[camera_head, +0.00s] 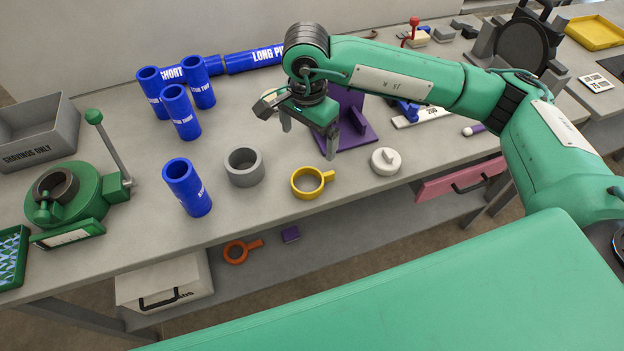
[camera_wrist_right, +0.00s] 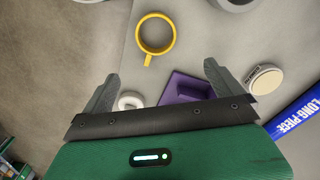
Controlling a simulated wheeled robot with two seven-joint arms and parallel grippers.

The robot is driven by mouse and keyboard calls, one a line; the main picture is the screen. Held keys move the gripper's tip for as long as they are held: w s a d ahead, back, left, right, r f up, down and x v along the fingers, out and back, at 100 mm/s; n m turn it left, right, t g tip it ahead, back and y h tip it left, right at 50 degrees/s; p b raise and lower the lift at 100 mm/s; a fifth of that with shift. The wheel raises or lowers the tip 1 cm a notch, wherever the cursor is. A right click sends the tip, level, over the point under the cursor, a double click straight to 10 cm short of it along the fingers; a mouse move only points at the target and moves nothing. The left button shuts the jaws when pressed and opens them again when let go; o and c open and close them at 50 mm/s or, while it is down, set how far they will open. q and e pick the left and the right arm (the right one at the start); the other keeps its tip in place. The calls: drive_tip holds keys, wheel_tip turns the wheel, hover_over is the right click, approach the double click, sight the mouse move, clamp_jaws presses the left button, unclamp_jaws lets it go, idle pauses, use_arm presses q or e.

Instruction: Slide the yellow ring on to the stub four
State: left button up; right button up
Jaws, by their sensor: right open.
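The yellow ring (camera_head: 300,192), with a short handle, lies flat near the front of the bench; its handle points right. It also shows in the right wrist view (camera_wrist_right: 173,38), beyond my fingertips. Several upright blue stubs stand on the left: one alone near the front edge (camera_head: 187,189) and a group behind it (camera_head: 181,113). Their small labels are hard to read, so I cannot tell which is stub four. My right gripper (camera_head: 308,136) is open and empty, above the bench behind the yellow ring; it also shows in the right wrist view (camera_wrist_right: 160,74). My left gripper is out of view.
A grey ring (camera_head: 244,168) stands between the front stub and the yellow ring. A white round part (camera_head: 386,162) lies to the right. A purple stand (camera_head: 352,130) is behind my right gripper. A green lever device (camera_head: 80,195) and grey bin (camera_head: 38,133) occupy the left end.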

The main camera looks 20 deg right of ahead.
drive_tip(key=p, duration=0.2)
approach(326, 177)
drive_tip(key=a+f, duration=0.1)
drive_tip(key=a, duration=0.1)
drive_tip(key=w+a+f, duration=0.1)
drive_tip(key=a+f, duration=0.1)
drive_tip(key=shift+w, duration=0.2)
drive_tip(key=shift+s+f+p, duration=0.15)
drive_tip(key=shift+f+p, duration=0.35)
drive_tip(key=shift+p, duration=0.1)
drive_tip(key=f+p, duration=0.1)
drive_tip(key=f, duration=0.2)
drive_tip(key=shift+s+f+p, duration=0.15)
drive_tip(key=shift+s+p, duration=0.05)
drive_tip(key=shift+p, duration=0.2)
drive_tip(key=shift+f, duration=0.5)
drive_tip(key=c, duration=1.1)
